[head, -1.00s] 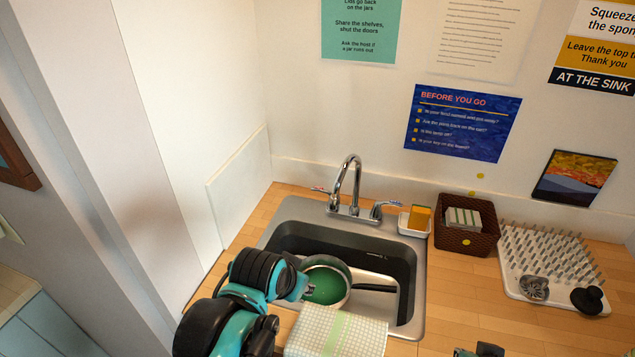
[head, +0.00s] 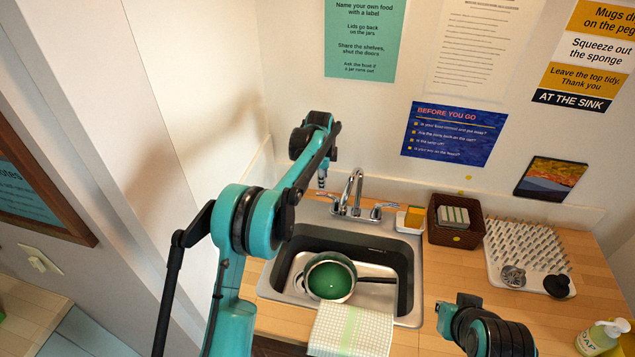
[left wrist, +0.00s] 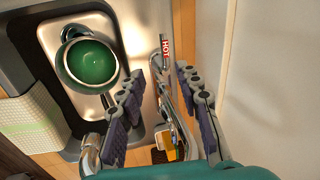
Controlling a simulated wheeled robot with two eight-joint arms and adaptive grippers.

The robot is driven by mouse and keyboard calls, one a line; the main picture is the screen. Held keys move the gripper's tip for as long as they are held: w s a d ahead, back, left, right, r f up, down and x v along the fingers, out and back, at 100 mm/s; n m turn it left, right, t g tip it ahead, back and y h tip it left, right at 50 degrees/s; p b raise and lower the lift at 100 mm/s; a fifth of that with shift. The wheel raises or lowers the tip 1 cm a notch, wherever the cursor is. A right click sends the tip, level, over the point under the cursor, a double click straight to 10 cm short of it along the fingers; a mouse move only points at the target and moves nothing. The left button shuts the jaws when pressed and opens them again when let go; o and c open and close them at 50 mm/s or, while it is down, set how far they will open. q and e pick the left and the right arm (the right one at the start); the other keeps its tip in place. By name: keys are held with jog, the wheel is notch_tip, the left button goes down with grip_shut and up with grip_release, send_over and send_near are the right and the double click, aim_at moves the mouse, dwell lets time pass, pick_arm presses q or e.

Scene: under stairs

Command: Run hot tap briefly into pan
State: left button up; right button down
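The pan (head: 331,281), green inside with a dark handle pointing right, sits in the sink (head: 405,275); it also shows in the left wrist view (left wrist: 90,62). The chrome tap (head: 357,182) stands behind it, and no water shows. The hot lever (left wrist: 166,48), marked HOT in red, is on the tap's left side. My left gripper (head: 321,184) points down over that lever. In the left wrist view its fingers (left wrist: 163,108) are apart, with the lever seen between and beyond them; contact cannot be told. My right gripper (head: 456,312) is at the counter's front, right of the sink.
A checked cloth (head: 350,330) hangs at the sink's front edge. A sponge in a dish (head: 411,219), a brown basket (head: 455,236) and a pegged drying rack (head: 525,250) stand to the right. A soap bottle (head: 600,338) is at the lower right. A wall is close on the left.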

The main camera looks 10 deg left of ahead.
aim_at(323, 195)
pick_arm(q)
jog(key=shift+m, duration=0.6)
jog(key=x, duration=1)
jog(key=shift+w+a, duration=0.15)
jog(key=shift+w, duration=0.3)
grip_shut()
